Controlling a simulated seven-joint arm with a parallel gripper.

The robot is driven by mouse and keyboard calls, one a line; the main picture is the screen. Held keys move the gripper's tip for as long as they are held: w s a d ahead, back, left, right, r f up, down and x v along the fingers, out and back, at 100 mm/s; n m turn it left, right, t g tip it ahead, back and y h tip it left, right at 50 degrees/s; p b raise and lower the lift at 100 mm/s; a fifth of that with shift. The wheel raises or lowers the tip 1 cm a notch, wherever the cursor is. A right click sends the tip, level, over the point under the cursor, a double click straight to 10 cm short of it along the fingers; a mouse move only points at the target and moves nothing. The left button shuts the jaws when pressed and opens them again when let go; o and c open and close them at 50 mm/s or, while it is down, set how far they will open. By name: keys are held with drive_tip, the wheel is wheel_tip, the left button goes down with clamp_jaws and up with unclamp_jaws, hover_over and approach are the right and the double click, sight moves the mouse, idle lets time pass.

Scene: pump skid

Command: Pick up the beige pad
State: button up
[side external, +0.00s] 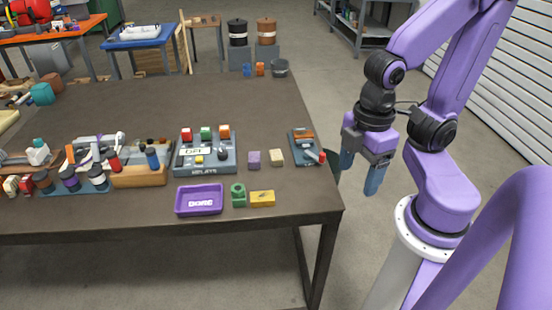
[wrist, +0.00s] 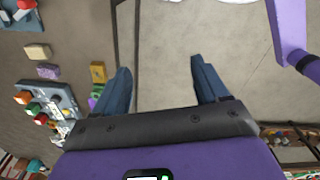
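The beige pad (side external: 276,157) is a small block lying on the dark table near its right end, just right of a purple block (side external: 254,159). In the wrist view the beige pad (wrist: 38,51) shows at the left, well outside the space between my fingers. My gripper (side external: 358,177) hangs off the right edge of the table, pointing down, to the right of the pad and apart from it. Its blue fingers are spread with nothing between them; the wrist view shows the open gripper (wrist: 160,68) over bare floor.
A small tray with a red-tipped item (side external: 306,148) stands between the pad and my gripper. A control box with coloured buttons (side external: 205,152) is left of the purple block. A purple tray (side external: 200,199), green block (side external: 238,195) and yellow block (side external: 262,198) lie nearer the front edge.

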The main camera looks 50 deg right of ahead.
drive_tip(key=shift+o, duration=1.2)
